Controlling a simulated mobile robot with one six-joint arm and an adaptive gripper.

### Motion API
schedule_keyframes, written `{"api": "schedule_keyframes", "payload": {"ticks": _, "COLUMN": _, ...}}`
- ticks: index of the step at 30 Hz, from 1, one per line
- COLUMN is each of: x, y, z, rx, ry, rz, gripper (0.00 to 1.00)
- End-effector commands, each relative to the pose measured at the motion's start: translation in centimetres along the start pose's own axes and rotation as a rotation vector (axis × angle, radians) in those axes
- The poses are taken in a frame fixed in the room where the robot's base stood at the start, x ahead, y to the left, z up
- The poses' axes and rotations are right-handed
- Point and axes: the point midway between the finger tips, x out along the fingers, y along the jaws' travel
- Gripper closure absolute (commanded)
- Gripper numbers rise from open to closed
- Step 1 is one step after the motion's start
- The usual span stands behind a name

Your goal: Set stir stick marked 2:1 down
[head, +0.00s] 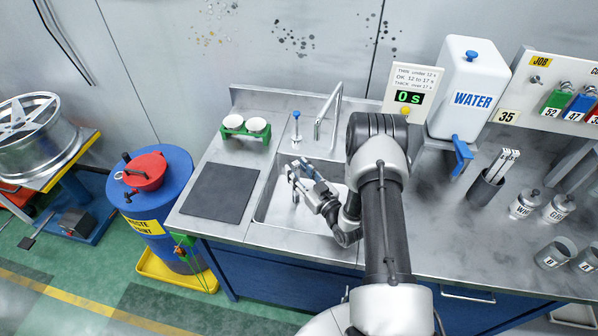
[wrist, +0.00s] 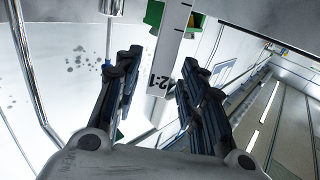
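The stir stick marked 2:1 (wrist: 169,52) is a white strip with black tick marks. In the wrist view it runs from the top edge down between the fingers, and its label appears upside down. In the head view my gripper (head: 297,174) is over the sink (head: 263,208), with the stick hard to make out there. Other white sticks (head: 505,160) stand in a dark cup (head: 485,190) on the right of the counter.
A dark mat (head: 221,192) lies bare left of the sink. Behind it is a green stand with white cups (head: 246,126). The tap (head: 330,112) rises behind the sink. The water tank (head: 468,85), a 0 s timer (head: 408,97) and metal cans (head: 525,203) are on the right.

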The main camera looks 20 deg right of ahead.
Motion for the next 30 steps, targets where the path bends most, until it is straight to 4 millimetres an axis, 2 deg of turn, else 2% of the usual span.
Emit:
{"api": "schedule_keyframes", "payload": {"ticks": 2, "x": -0.3, "y": 0.1, "z": -0.3, "rx": 0.001, "ry": -0.001, "rz": 0.001, "gripper": 0.62}}
{"api": "schedule_keyframes", "payload": {"ticks": 9, "x": -4.5, "y": 0.2, "z": -0.2, "rx": 0.002, "ry": -0.003, "rz": 0.005, "gripper": 0.62}}
{"api": "schedule_keyframes", "payload": {"ticks": 15, "x": -7.0, "y": 0.1, "z": -0.2, "rx": 0.002, "ry": -0.002, "rz": 0.003, "gripper": 0.62}}
{"api": "schedule_keyframes", "payload": {"ticks": 30, "x": -7.5, "y": 0.0, "z": -0.2, "rx": 0.0, "ry": 0.0, "rz": 0.0, "gripper": 0.62}}
